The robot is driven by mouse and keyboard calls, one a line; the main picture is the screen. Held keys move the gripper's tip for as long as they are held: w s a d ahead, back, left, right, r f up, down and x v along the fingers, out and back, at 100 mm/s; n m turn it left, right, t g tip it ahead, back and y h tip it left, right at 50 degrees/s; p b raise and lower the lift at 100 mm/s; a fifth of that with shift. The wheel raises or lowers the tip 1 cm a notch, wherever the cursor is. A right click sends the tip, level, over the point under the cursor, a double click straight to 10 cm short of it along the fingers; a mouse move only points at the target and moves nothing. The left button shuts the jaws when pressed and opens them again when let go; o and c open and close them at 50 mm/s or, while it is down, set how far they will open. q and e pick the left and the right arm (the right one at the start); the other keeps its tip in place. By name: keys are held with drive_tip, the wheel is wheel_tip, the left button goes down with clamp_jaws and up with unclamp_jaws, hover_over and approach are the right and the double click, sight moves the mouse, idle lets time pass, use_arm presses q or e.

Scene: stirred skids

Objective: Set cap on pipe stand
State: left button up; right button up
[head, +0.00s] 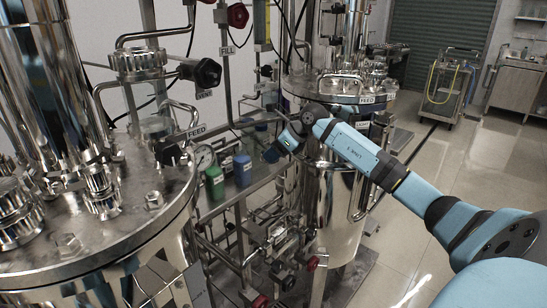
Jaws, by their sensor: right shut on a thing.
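My right arm reaches in from the lower right, and its gripper (272,150) is at the picture's middle, between the two steel vessels. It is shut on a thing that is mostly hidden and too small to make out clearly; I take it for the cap. The gripper is above the right end of a steel shelf (262,182), to the right of a blue container (242,169) and a green container (214,184). I cannot pick out the pipe stand for certain among the pipes. My left gripper is not in view.
A large steel vessel (110,228) with fittings on its lid fills the left. Another steel vessel (340,215) stands close behind my right forearm. Pipes and red-handled valves crowd the space below the shelf. A cart (445,95) stands at the back; the floor at right is clear.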

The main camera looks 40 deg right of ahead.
drive_tip(key=shift+w+d, duration=0.75)
drive_tip(key=shift+w, duration=0.1)
wheel_tip(320, 180, down, 4)
drive_tip(key=shift+d+r, duration=0.1)
drive_tip(key=shift+r, duration=0.2)
drive_tip(key=o, duration=0.7)
drive_tip(key=shift+o, duration=0.2)
